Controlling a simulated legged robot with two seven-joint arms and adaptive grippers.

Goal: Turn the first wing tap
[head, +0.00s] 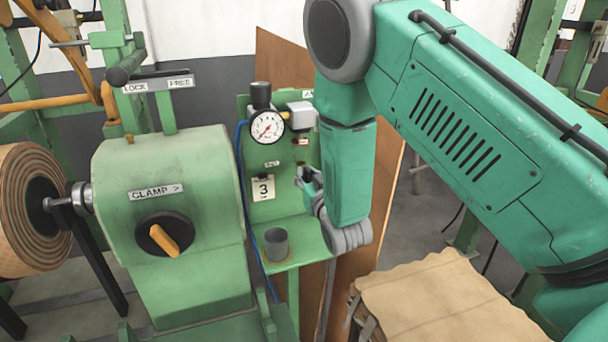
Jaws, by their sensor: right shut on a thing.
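My right arm comes in from the right, and its gripper (307,178) is at the green panel (262,208), to the right of the card marked 3. The gripper is small in view and partly hidden behind my own forearm. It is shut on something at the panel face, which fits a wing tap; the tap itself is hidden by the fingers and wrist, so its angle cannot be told. A round pressure gauge (267,127) sits on the panel above and to the left of the gripper. My left gripper is out of view.
A green machine housing (190,190) with an orange clamp knob (164,240) stands left of the panel. A grey cup (276,243) sits on the small shelf below. A wound coil (28,215) is at far left. Tan sheets (440,300) lie at lower right.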

